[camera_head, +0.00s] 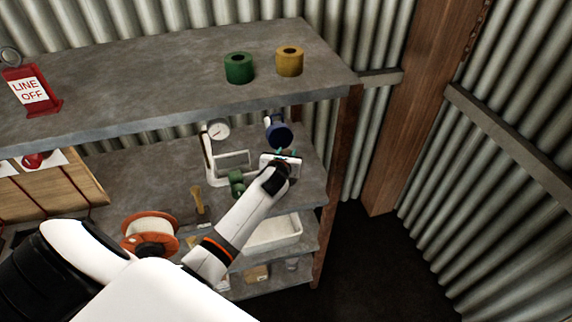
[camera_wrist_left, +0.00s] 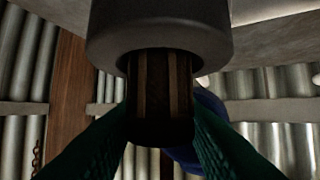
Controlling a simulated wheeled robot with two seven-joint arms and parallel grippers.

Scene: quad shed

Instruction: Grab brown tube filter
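A dark brown tube (camera_wrist_left: 160,90) with lighter upright strips hangs below a round grey cap in the left wrist view. It looks like the brown tube filter. My left gripper (camera_head: 287,153) reaches over the middle shelf, just in front of a blue round part (camera_head: 279,135). In the left wrist view its two green fingers (camera_wrist_left: 162,115) lie on either side of the tube's lower part, with no clear gap. Whether they press on it I cannot tell. In the head view I cannot make out the tube. My right gripper is not in view.
Green (camera_head: 239,69) and yellow (camera_head: 289,62) hollow cylinders stand on the top shelf (camera_head: 160,75), above my arm. A white gauge stand (camera_head: 217,131) and a green part (camera_head: 237,182) are left of the gripper. An orange-rimmed spool (camera_head: 150,236) stands further left.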

